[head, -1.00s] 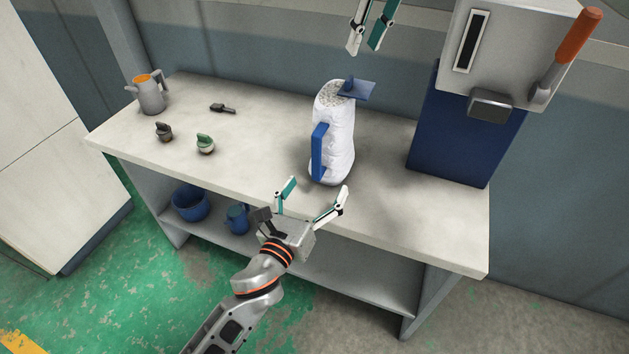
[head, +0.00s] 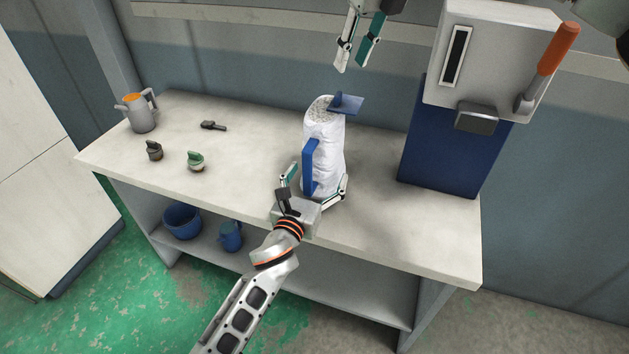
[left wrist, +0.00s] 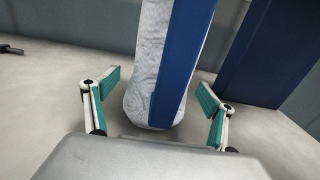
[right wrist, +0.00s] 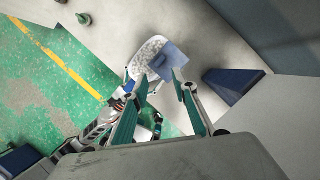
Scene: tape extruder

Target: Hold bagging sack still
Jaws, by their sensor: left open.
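The white bagging sack (head: 325,150) stands upright on the workbench, with a speckled grey top and a blue strip (head: 309,166) down its near side. A blue plate-like piece (head: 347,104) sits at its top. My left gripper (head: 318,176) is open at the sack's lower part, one finger on each side. In the left wrist view the sack (left wrist: 150,65) rises between the spread fingers (left wrist: 162,90), with visible gaps. My right gripper (head: 352,68) is open and empty above the sack. In the right wrist view the blue piece (right wrist: 170,60) lies beyond its fingertips (right wrist: 158,82).
The workbench (head: 240,140) carries a grey jug (head: 142,115), two small lidded pots (head: 196,161) and a dark tool (head: 213,126) at left. A grey machine (head: 490,60) with an orange lever and blue base (head: 445,160) stands right. Blue containers (head: 183,221) sit on the lower shelf.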

